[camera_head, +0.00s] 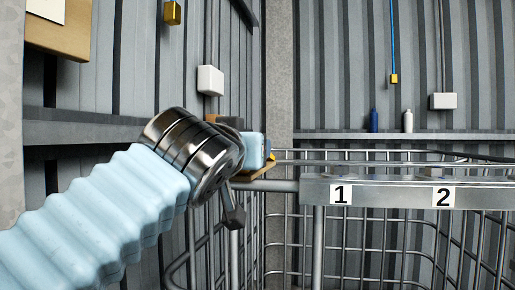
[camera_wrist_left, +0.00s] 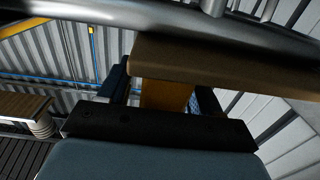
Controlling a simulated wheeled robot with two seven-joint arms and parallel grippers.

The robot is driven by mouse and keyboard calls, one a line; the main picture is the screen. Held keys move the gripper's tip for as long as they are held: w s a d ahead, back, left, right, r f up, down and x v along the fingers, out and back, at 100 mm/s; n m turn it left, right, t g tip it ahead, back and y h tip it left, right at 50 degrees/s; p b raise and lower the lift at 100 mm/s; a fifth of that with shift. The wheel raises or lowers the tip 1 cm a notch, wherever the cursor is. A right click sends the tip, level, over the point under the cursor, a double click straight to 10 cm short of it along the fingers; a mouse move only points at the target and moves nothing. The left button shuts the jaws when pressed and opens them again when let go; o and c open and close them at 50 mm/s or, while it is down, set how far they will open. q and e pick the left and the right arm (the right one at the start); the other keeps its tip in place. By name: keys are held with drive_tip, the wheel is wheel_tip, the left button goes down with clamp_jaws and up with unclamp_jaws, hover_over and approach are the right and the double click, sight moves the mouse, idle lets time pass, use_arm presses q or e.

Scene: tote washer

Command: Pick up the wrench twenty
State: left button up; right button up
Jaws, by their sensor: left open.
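I cannot make out a wrench for certain in either view. In the head view my left arm comes in from the left, and its metal wrist hides most of the hand at the cart's left corner. A dark metal piece (camera_head: 233,208) hangs below the wrist; I cannot tell what it is. In the left wrist view my left gripper (camera_wrist_left: 162,88) is open, its two dark fingers apart. A brown board (camera_wrist_left: 225,72) crosses just ahead of them, with an orange-brown surface (camera_wrist_left: 165,96) showing between the fingers. I cannot tell whether they touch. My right gripper is not in view.
A wire cart (camera_head: 345,235) carries a metal rail (camera_head: 390,190) with labels 1 (camera_head: 340,194) and 2 (camera_head: 443,196). A blue bottle (camera_head: 374,121) and a white bottle (camera_head: 407,121) stand on the back wall ledge (camera_head: 340,134). A grey pillar (camera_head: 279,65) stands behind the wrist.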

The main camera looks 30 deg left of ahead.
use_arm(q)
drive_tip(key=shift+w, duration=0.2)
drive_tip(key=shift+s, duration=0.1)
clamp_jaws()
drive_tip(key=shift+r, duration=0.1)
drive_tip(key=shift+r, duration=0.5)
drive_tip(key=s+d+r, duration=0.9)
drive_tip(key=d+r, duration=0.1)
drive_tip(key=r, duration=0.1)
drive_tip(key=shift+s+d+r, duration=0.15)
drive_tip(key=shift+d+r, duration=0.1)
drive_tip(key=shift+r, duration=0.15)
